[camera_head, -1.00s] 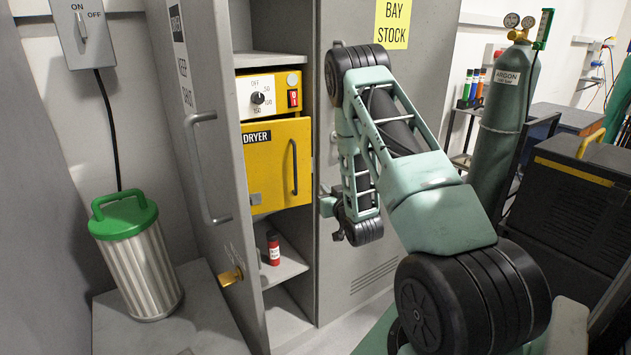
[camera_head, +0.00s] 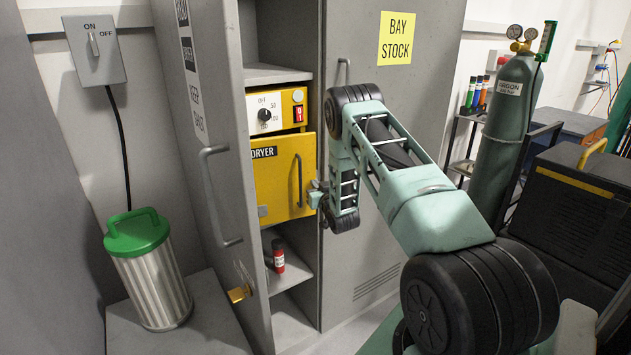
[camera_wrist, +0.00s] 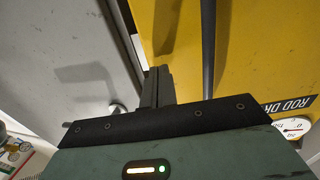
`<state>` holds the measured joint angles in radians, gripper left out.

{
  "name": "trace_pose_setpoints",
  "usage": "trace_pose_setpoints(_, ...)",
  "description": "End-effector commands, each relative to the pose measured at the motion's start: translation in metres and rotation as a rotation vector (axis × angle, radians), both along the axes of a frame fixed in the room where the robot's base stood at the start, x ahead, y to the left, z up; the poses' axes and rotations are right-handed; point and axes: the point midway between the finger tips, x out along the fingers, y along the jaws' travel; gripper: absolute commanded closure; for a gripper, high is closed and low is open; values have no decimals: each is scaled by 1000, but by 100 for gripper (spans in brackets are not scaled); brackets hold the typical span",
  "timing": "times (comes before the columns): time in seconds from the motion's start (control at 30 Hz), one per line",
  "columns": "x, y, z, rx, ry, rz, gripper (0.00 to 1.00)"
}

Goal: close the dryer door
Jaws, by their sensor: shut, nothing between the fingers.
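The yellow dryer door (camera_head: 277,182) is on the front of the dryer in the open grey cabinet. Its dark upright handle (camera_head: 299,180) is near its right edge. The door's right edge stands a little past the control panel above; I cannot tell exactly how far ajar it is. My gripper (camera_head: 314,194) is at the door's right edge, right of the handle. In the wrist view the shut, empty fingers (camera_wrist: 156,75) point along the yellow door (camera_wrist: 260,50), beside its dark handle (camera_wrist: 207,45) and apart from it. Contact with the door is unclear.
The dryer's control panel (camera_head: 275,108) is above the door. The open grey cabinet door (camera_head: 205,150) stands to the left, with a long handle. A red bottle (camera_head: 278,255) is on the shelf below.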

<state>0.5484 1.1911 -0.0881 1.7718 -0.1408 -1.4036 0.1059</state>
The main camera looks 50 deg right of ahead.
Motion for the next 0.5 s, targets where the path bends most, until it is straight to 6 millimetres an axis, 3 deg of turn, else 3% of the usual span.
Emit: trace_pose_setpoints(0.5,7,-4,-1,0,-2,6,100)
